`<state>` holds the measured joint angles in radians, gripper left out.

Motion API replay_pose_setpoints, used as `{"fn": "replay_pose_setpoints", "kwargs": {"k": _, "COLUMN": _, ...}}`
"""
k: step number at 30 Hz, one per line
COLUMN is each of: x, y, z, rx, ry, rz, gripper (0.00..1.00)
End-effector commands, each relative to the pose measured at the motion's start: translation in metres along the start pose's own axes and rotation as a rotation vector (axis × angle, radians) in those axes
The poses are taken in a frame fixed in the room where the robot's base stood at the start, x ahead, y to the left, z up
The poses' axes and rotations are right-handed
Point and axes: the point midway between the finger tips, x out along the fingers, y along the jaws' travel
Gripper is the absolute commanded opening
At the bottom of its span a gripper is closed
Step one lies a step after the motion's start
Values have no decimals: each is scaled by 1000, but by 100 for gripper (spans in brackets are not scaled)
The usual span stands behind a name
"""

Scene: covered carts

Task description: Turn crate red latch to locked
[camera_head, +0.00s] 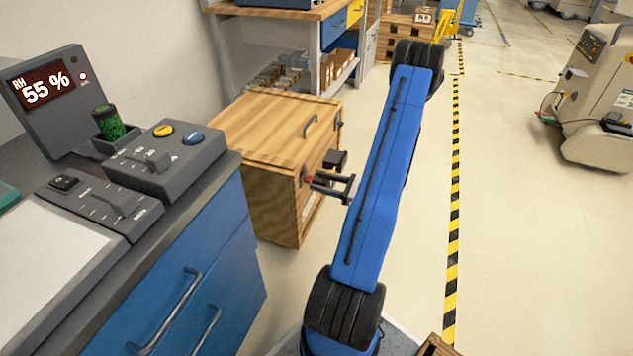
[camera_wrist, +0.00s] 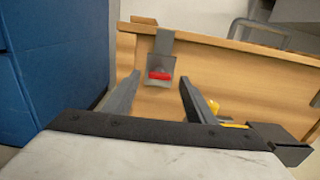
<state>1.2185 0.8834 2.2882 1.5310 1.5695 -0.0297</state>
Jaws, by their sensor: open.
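The wooden crate (camera_head: 262,190) stands on the floor past the blue cabinet, its lid down. In the wrist view the red latch (camera_wrist: 160,75) is a short red bar on a grey metal plate (camera_wrist: 163,50) below the lid edge. The bar lies roughly level across the plate. In the head view only a speck of the red latch (camera_head: 310,179) shows by my fingertips. My gripper (camera_head: 317,182) is open, its fingers pointing at the crate front, one on each side of the latch in the wrist view. I cannot tell whether they touch it.
A yellow part (camera_wrist: 213,105) shows beside my right finger in the wrist view. The blue cabinet (camera_head: 200,275) with control boxes on top stands left of the crate. A shelf (camera_head: 325,75) is behind. Open floor (camera_head: 510,220) lies to the right.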

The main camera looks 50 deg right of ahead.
Motion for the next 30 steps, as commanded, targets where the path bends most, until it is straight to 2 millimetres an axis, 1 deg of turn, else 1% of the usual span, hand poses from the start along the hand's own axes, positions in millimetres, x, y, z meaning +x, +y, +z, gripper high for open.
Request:
{"fn": "replay_pose_setpoints", "kwargs": {"k": 1, "x": 7, "y": 1, "z": 0, "rx": 0, "ry": 0, "rz": 3, "gripper": 50}}
{"fn": "replay_pose_setpoints", "kwargs": {"k": 6, "x": 19, "y": 0, "z": 0, "rx": 0, "ry": 0, "rz": 2, "gripper": 50}}
{"fn": "replay_pose_setpoints", "kwargs": {"k": 10, "x": 22, "y": 0, "z": 0, "rx": 0, "ry": 0, "rz": 1, "gripper": 50}}
{"fn": "replay_pose_setpoints", "kwargs": {"k": 17, "x": 22, "y": 0, "z": 0, "rx": 0, "ry": 0, "rz": 0, "gripper": 50}}
{"fn": "replay_pose_setpoints", "kwargs": {"k": 18, "x": 22, "y": 0, "z": 0, "rx": 0, "ry": 0, "rz": 0, "gripper": 45}}
{"fn": "replay_pose_setpoints", "kwargs": {"k": 20, "x": 22, "y": 0, "z": 0, "rx": 0, "ry": 0, "rz": 0, "gripper": 31}}
{"fn": "replay_pose_setpoints", "kwargs": {"k": 21, "x": 22, "y": 0, "z": 0, "rx": 0, "ry": 0, "rz": 0, "gripper": 21}}
{"fn": "replay_pose_setpoints", "kwargs": {"k": 23, "x": 22, "y": 0, "z": 0, "rx": 0, "ry": 0, "rz": 0, "gripper": 9}}
{"fn": "replay_pose_setpoints", "kwargs": {"k": 30, "x": 22, "y": 0, "z": 0, "rx": 11, "ry": 0, "rz": 0, "gripper": 9}}
